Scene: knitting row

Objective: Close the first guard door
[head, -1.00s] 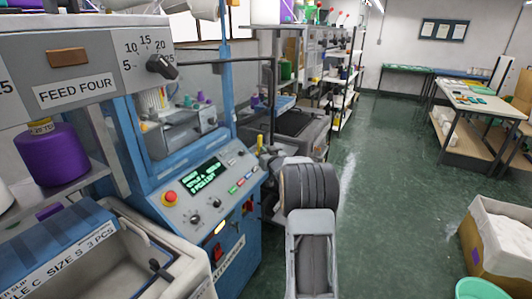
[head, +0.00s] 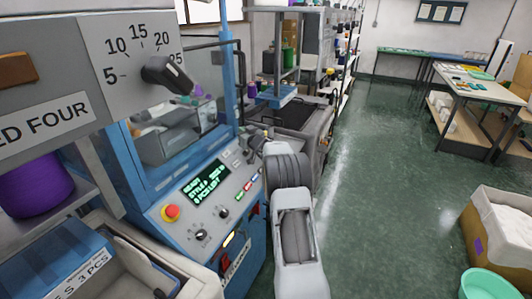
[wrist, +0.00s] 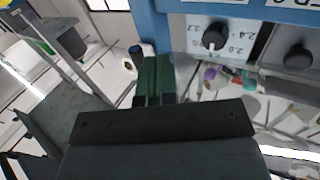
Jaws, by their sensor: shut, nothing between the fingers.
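The nearest blue machine has a clear guard door (head: 185,125) in a blue frame above its sloping control panel (head: 207,192). I cannot tell from these views how far the door stands open. My arm reaches forward just right of the panel, and the gripper itself is mostly hidden behind it in the head view. In the wrist view my gripper (wrist: 155,82) is shut and empty, its dark green fingers pointing away from the camera. A blue frame bar (wrist: 185,6) and a grey plate with a dial (wrist: 215,36) lie ahead and to the right of the fingers.
A red stop button (head: 170,212) sits on the control panel. A purple yarn cone (head: 35,188) and a bin (head: 190,282) are at the left. A cardboard box (head: 495,235) and a green tub (head: 482,284) stand at the right. The green floor (head: 370,200) between is clear.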

